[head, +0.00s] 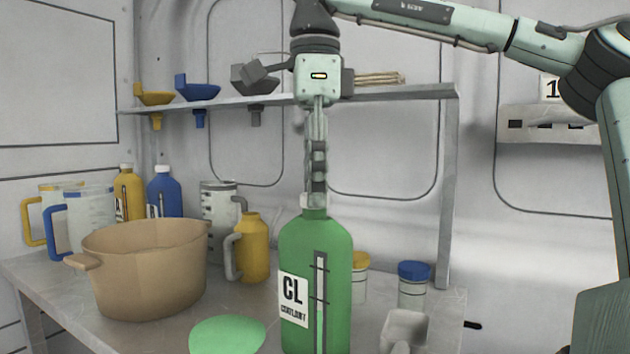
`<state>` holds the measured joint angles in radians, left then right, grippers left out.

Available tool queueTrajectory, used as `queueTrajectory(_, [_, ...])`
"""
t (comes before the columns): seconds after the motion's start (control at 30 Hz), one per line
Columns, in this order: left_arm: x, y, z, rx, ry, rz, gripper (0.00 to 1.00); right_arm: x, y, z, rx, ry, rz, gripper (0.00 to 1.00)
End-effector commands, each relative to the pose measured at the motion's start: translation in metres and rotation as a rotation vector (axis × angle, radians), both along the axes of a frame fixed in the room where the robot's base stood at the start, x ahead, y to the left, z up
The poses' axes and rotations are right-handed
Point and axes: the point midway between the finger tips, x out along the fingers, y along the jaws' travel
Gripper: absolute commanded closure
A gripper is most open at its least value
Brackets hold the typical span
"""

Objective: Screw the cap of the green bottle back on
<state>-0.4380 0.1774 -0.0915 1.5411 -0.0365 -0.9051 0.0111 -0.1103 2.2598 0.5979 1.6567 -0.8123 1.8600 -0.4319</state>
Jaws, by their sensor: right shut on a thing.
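The green bottle (331,262) with a CL label stands upright at the front of the table. A small part of its white cap (306,201) shows at the neck. My right gripper (316,195) points straight down over the neck, its fingers around the cap and shut on it. The fingers hide most of the cap, so I cannot tell how it sits on the thread. My left gripper is not in view.
A tan pot (145,270) stands left of the bottle, and a green disc (228,335) lies in front. A yellow jug (251,247) and a blue-lidded jar (414,285) stand behind. A shelf (290,99) with funnels runs behind my gripper.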

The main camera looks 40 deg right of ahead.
Motion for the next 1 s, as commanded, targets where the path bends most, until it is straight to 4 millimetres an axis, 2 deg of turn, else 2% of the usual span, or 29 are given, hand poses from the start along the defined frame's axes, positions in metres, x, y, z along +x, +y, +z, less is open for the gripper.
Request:
queueTrajectory(0.07, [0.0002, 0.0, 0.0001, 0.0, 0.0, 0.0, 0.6, -0.0001, 0.0, 0.0008, -0.002, -0.002, -0.093, 0.94])
queueTrajectory(0.27, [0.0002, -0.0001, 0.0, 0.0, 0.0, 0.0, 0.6, -0.0001, -0.0001, 0.0006, -0.003, -0.002, -0.205, 0.94])
queueTrajectory(0.4, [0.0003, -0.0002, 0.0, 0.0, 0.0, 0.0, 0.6, 0.0002, -0.0001, 0.0, 0.0, -0.001, -0.216, 0.94])
queueTrajectory(0.43, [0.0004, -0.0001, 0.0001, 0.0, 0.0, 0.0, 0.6, 0.0002, -0.0001, 0.0, 0.0, -0.001, -0.215, 0.67])
queueTrajectory(0.6, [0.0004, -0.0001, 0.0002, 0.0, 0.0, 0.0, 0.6, 0.0001, -0.0001, 0.0001, 0.0, -0.001, -0.214, 0.46])
queueTrajectory(0.83, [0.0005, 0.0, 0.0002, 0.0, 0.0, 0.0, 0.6, 0.0001, -0.0001, 0.0, -0.001, -0.001, -0.213, 0.44])
queueTrajectory(0.93, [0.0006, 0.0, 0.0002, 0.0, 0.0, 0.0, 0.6, 0.0001, -0.0001, 0.0, -0.001, -0.001, -0.213, 0.31])
queueTrajectory(1.0, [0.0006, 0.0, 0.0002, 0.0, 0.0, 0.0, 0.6, 0.0001, -0.0001, 0.0, -0.001, -0.001, -0.213, 0.3])
